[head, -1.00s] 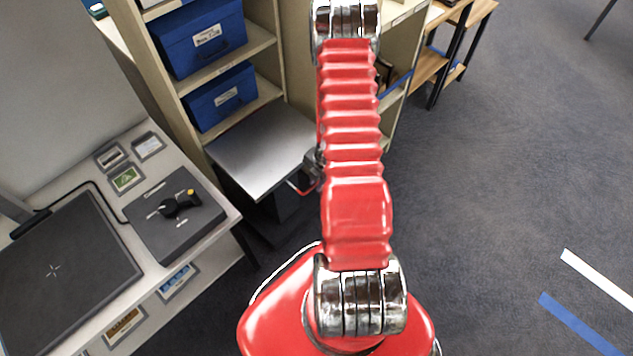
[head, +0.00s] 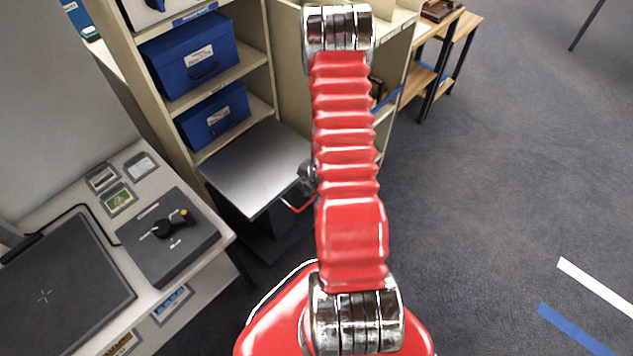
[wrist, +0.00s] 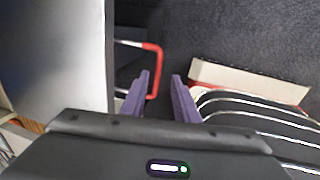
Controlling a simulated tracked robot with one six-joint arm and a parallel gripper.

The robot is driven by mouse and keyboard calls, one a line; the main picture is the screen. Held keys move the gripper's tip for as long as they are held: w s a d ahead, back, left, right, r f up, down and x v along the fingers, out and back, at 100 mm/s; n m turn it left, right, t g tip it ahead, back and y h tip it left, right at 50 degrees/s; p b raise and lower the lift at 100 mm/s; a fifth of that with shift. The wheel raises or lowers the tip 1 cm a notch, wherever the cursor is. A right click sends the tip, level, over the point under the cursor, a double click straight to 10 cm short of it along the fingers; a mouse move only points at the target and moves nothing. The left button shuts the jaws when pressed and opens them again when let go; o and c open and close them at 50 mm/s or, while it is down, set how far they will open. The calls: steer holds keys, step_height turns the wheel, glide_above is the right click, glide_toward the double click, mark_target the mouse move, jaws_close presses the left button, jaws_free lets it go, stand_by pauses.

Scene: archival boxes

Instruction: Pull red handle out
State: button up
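The red handle (head: 299,208) is a U-shaped bar at the front of a low dark unit, beneath a grey metal top (head: 257,165). In the wrist view the handle (wrist: 155,72) has a red grip bar and a pale upper leg reaching left. My gripper (wrist: 160,75) has two purple fingers, open and apart. The grip bar appears between them, closer to the left finger. I cannot tell how far beyond the tips it lies. In the head view my gripper (head: 308,177) is mostly hidden behind my red arm, just above the handle.
Shelves with blue boxes (head: 190,58) (head: 215,114) stand behind the metal top. A desk with a dark control panel (head: 168,237) and a black pad (head: 60,290) is at left. A wooden table (head: 440,60) stands at back right.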

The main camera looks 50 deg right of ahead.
step_height(320, 180, up, 10)
steer(key=s, duration=0.2)
stand_by(1.0)
steer(key=shift+r, duration=0.1)
steer(key=shift+d, duration=0.1)
stand_by(0.4)
